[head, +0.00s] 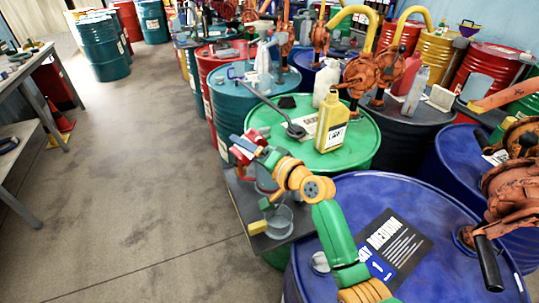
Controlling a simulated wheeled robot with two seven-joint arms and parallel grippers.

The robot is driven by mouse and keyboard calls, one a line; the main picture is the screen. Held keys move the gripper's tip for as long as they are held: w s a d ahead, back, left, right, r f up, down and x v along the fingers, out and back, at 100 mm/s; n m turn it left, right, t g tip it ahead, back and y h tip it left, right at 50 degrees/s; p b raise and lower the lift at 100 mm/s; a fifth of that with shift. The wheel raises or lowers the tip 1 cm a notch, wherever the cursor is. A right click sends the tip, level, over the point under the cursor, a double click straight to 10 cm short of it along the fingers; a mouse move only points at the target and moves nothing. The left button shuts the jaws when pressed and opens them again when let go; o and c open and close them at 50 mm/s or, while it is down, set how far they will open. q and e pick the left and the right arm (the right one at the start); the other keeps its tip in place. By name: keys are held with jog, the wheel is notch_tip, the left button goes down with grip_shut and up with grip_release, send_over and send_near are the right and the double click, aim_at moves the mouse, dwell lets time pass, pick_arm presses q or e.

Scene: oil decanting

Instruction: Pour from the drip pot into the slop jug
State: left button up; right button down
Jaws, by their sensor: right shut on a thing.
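My right gripper (244,150) is at the end of the green and orange arm that comes in from the bottom. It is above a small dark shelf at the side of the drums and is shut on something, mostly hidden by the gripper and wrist. A grey vessel (265,180) shows partly behind the wrist, just below the gripper. A second grey, open-topped vessel (280,222) stands nearer, on the shelf, with yellow blocks (257,228) beside it. I cannot tell for sure which is the drip pot and which the slop jug. My left gripper is not in view.
The dark shelf (240,200) is narrow. A green drum (350,155) behind it bears a yellow bottle (330,122) and a long-handled ladle (290,125). A blue drum (355,195) stands at the right. The floor (130,190) at the left is free.

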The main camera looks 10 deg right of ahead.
jog(key=shift+r, duration=0.15)
jog(key=shift+f+m+b, duration=0.3)
jog(key=shift+m, duration=0.3)
jog(key=shift+f+m, duration=0.1)
jog(key=shift+m, duration=0.2)
jog(key=shift+w+d+r+m+y, duration=0.25)
jog(key=shift+d+r+m+y, duration=0.2)
jog(key=shift+m, duration=0.35)
dwell(0.3)
jog(key=shift+d+r+m+p, duration=0.15)
jog(key=shift+r+m+p, duration=0.2)
jog(key=shift+m+p, duration=0.4)
dwell(0.5)
jog(key=shift+w+d+f+m+b, duration=0.15)
jog(key=shift+f+m+b, duration=0.3)
jog(key=shift+m, duration=0.4)
dwell(0.4)
jog(key=shift+d+r+m+t+y+p, duration=0.15)
jog(key=shift+r+m+t+y+p, duration=0.2)
jog(key=shift+m, duration=0.45)
jog(key=shift+w+d+r+m, duration=0.1)
jog(key=shift+d+m, duration=0.05)
jog(key=shift+m, duration=0.25)
jog(key=shift+r+p, duration=0.1)
jog(key=shift+p, duration=0.2)
